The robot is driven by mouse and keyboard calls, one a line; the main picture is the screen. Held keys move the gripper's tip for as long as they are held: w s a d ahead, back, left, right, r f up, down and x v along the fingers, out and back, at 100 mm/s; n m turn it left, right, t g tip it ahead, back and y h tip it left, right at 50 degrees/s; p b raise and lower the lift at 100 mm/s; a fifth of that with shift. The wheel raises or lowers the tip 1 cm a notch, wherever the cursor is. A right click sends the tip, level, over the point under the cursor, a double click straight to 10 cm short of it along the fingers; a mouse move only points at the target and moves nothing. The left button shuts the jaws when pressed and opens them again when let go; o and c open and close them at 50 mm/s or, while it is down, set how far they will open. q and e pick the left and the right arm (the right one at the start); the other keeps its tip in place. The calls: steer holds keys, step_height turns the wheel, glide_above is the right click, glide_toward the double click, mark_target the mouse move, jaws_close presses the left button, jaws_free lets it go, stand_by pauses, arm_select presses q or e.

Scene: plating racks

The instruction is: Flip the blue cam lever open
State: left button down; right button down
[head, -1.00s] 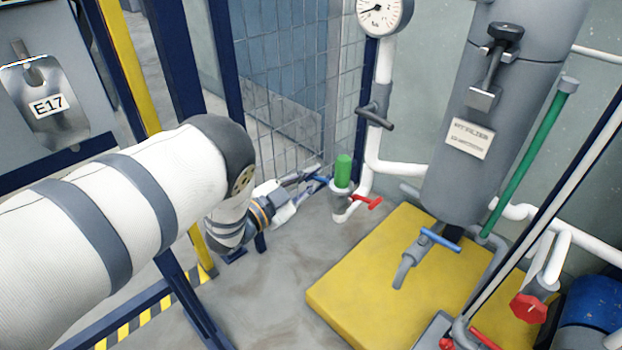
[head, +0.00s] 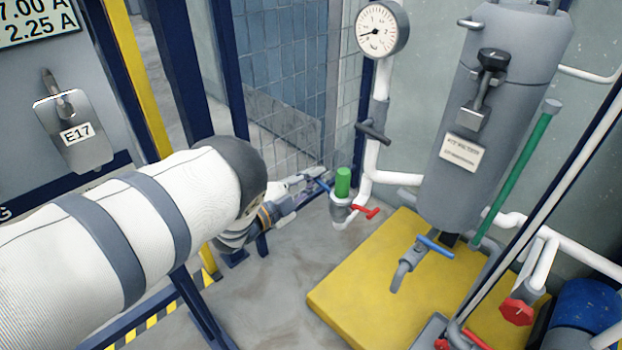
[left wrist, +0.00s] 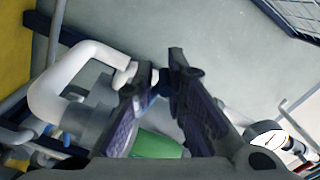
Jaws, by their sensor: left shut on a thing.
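The blue cam lever (head: 322,184) is a small blue arm on the left side of a grey coupling (head: 340,207) with a green cap (head: 343,182). A red lever (head: 366,212) sticks out on the coupling's right side. My left gripper (head: 318,176) reaches in from the left and is shut on the blue cam lever, beside the green cap. In the left wrist view the two dark fingers (left wrist: 162,72) stand close together with a bit of blue (left wrist: 152,94) between them. The green cap (left wrist: 155,146) shows below, partly hidden by the fingers. My right gripper is not in view.
White pipe (head: 370,165) with a grey valve handle (head: 373,133) and a gauge (head: 381,29) rises behind the coupling. A mesh fence (head: 290,80) stands behind my gripper. A grey filter vessel with a blue drain handle (head: 436,246) stands over a yellow block (head: 350,290).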

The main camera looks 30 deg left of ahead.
arm_select(q)
steer(key=shift+s+d+r+m, duration=0.1)
steer(key=shift+d+r+m, duration=0.1)
steer(key=shift+d+m, duration=0.35)
steer(key=shift+p, duration=0.3)
steer(key=shift+f, duration=0.1)
steer(key=c, duration=1.4)
jaws_free()
steer(key=shift+o, duration=0.2)
steer(key=shift+a, duration=0.15)
steer(key=v, duration=1.2)
steer(key=shift+a, duration=0.1)
